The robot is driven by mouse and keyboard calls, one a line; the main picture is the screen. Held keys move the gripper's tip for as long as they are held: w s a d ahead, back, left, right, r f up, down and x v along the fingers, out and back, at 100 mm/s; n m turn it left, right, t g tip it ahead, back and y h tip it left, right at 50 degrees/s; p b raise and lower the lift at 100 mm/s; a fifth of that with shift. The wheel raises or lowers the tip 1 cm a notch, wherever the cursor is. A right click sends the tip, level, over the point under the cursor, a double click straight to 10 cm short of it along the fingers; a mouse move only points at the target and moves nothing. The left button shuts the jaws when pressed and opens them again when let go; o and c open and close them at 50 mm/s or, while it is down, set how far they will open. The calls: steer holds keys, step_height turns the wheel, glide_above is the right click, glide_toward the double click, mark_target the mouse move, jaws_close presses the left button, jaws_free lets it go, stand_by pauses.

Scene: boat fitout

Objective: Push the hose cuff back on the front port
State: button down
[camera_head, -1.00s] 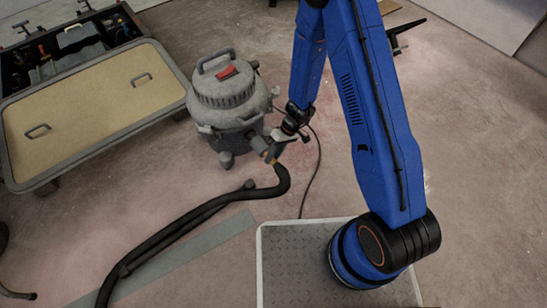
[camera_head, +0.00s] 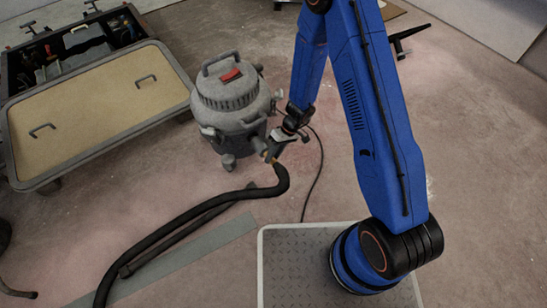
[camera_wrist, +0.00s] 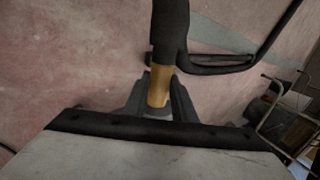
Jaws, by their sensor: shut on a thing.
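The grey shop vacuum (camera_head: 232,97) with a red switch stands on the floor in the head view. Its grey front port (camera_head: 259,143) points toward the lower right. The black hose (camera_head: 278,184) curves away from it and ends in a tan cuff, which shows between my fingers in the wrist view (camera_wrist: 160,84). My gripper (camera_head: 272,155) is shut on the cuff, right by the port. The fingers also show in the wrist view (camera_wrist: 158,100). My gripper hides part of the joint, so I cannot tell whether the cuff is seated on the port.
A tan-topped cart (camera_head: 95,108) stands left of the vacuum, with an open toolbox (camera_head: 70,50) behind it. A dark wand (camera_head: 180,234) lies beside the hose. A thin black cable (camera_head: 319,170) lies right of the vacuum. The floor between vacuum and cart is clear.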

steer(key=shift+w+a, duration=0.35)
steer(key=shift+w, duration=0.2)
steer(key=shift+w+a, duration=0.3)
steer(key=shift+w, duration=0.2)
steer(key=c, duration=1.4)
jaws_free()
steer(key=shift+r, duration=0.1)
steer(key=v, duration=1.7)
steer(key=shift+d+r, duration=0.1)
steer(key=shift+r, duration=0.1)
